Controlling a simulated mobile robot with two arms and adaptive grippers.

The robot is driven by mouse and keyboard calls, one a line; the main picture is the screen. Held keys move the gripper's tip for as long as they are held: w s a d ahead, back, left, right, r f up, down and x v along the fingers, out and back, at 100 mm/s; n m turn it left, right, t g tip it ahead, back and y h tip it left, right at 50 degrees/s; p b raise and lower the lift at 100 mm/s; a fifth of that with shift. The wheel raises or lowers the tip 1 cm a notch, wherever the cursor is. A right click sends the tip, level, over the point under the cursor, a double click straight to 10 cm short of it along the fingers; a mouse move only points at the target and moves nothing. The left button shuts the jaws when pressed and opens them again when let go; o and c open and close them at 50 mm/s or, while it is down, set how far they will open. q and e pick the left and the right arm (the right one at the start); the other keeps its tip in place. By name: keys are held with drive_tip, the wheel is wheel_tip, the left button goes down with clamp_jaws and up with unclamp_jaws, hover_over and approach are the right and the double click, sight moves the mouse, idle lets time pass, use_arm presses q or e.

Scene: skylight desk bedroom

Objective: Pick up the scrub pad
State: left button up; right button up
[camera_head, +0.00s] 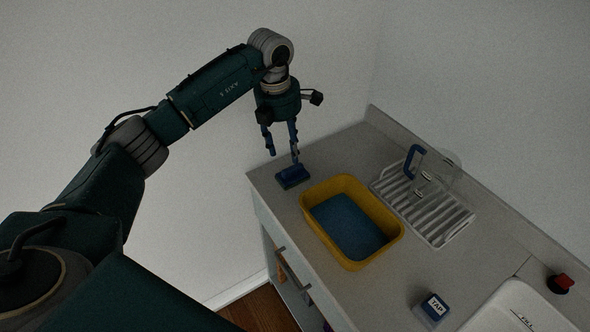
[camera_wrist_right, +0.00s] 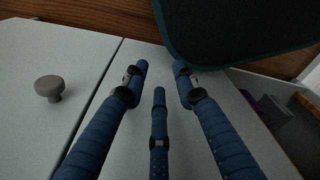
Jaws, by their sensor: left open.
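The scrub pad (camera_head: 291,178) looks like a small dark blue block with a raised top part. It lies on the grey counter (camera_head: 338,157) near its far left corner, in the head view. My left gripper (camera_head: 283,154) points down just above the pad, fingers spread and empty. One finger is left of the pad and another is close over its top; I cannot tell whether that one touches it. My right gripper (camera_wrist_right: 160,72) shows in the right wrist view with its blue fingers apart and nothing between them. The pad is not in that view.
A yellow basin (camera_head: 322,239) with a blue inside stands right of the pad. Behind it is a white ribbed drying rack (camera_head: 440,228) with a blue-handled item (camera_head: 411,160). A blue block labelled TAP (camera_head: 434,306) and a sink (camera_head: 515,305) are nearer. A cabinet knob (camera_wrist_right: 49,87) is near my right gripper.

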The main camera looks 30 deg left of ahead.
sight(291, 166)
use_arm(q)
drive_tip(key=f, duration=0.3)
drive_tip(key=shift+w+d, duration=0.15)
drive_tip(key=shift+w, duration=0.05)
drive_tip(key=f+p, duration=0.1)
drive_tip(key=f, duration=0.1)
drive_tip(key=w+f+p, duration=0.1)
drive_tip(key=f, duration=0.1)
drive_tip(key=shift+d+p, duration=0.1)
drive_tip(key=shift+p, duration=0.3)
drive_tip(key=shift+w+f, duration=0.1)
drive_tip(key=shift+f, duration=0.4)
drive_tip(key=c, duration=0.9)
clamp_jaws()
use_arm(e)
drive_tip(key=s+r, duration=0.2)
drive_tip(key=r, duration=0.1)
drive_tip(key=shift+s+d, duration=0.3)
